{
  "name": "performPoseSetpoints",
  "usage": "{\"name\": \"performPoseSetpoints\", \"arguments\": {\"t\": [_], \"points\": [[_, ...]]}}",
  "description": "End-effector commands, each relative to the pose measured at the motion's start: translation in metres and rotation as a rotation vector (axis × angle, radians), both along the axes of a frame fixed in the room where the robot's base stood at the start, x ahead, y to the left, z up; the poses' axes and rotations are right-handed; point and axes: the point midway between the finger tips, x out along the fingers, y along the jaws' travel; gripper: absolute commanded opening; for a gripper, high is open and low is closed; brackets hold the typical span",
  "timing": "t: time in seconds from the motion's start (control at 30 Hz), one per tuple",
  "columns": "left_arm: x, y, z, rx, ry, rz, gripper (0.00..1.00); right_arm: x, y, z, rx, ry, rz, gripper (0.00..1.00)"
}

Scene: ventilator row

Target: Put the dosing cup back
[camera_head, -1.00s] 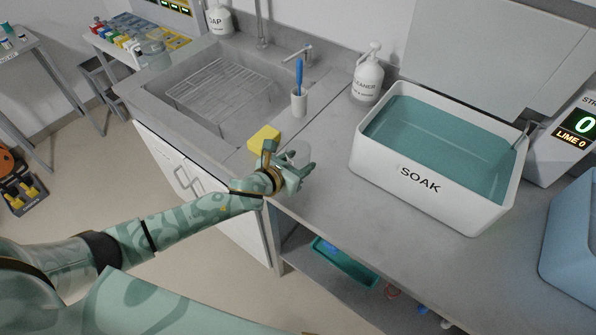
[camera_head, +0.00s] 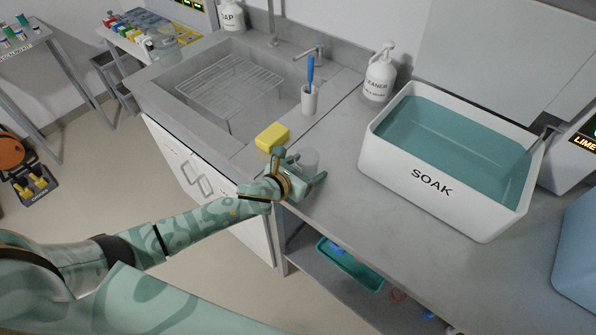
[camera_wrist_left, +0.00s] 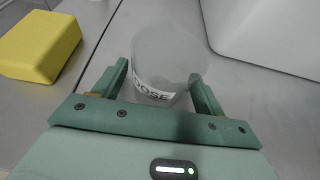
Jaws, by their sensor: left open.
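The dosing cup (camera_wrist_left: 168,62) is a clear cup with a white label reading DOSE. In the left wrist view it stands on the counter between the two fingers of my left gripper (camera_wrist_left: 162,88). The fingers are open on either side of it; I cannot tell whether either one touches it. In the head view the cup (camera_head: 308,158) shows partly behind my left gripper (camera_head: 302,184), near the counter's front edge. My right gripper is not in view.
A yellow sponge (camera_head: 272,137) lies just left of the cup. The white SOAK tub (camera_head: 400,185) stands to the right. A cup with a blue brush (camera_head: 309,98), a CLEANER bottle (camera_head: 379,78) and the sink rack (camera_head: 230,88) are behind. Counter (camera_head: 345,215) in front is clear.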

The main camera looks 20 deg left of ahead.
Motion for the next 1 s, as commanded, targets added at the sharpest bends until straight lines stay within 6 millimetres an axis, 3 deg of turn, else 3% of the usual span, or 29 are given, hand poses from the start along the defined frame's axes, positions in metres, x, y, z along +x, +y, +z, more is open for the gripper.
{"name": "performPoseSetpoints", "arguments": {"t": [0.5,0.7,1.0], "points": [[-0.091,0.034,0.041,0.001,0.001,0.0,0.71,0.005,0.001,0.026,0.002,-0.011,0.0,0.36],[-0.103,0.038,0.047,0.0,-0.001,0.001,0.71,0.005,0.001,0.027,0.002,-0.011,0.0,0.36],[-0.104,0.038,0.046,0.0,-0.001,0.001,0.71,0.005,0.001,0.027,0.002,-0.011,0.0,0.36]]}}
